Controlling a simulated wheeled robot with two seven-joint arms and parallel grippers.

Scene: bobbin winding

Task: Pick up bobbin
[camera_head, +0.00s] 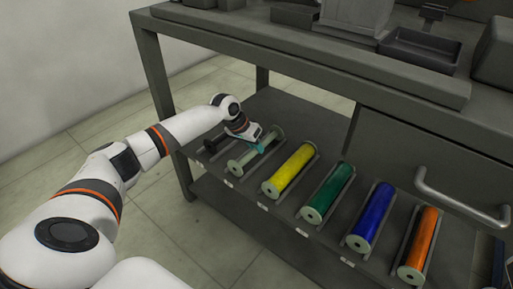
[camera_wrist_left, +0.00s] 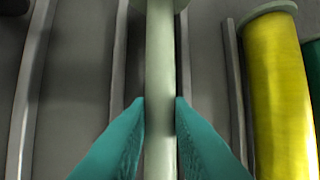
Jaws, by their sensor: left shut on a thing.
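An empty pale green bobbin (camera_head: 240,163) lies between rails at the left end of a row on the shelf. It also shows in the left wrist view (camera_wrist_left: 160,60), running upright through the middle of the picture. My left gripper (camera_head: 259,146) is at the bobbin's bare core. In the left wrist view its two teal fingers (camera_wrist_left: 159,115) are shut on the core, one on each side. The bobbin's near end flange is hidden in the wrist view. My right gripper is in neither view.
Yellow (camera_head: 288,171), green (camera_head: 327,192), blue (camera_head: 369,216) and orange (camera_head: 418,244) bobbins lie in the slots to the right. A grey handle (camera_head: 462,205) sticks out at the right.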

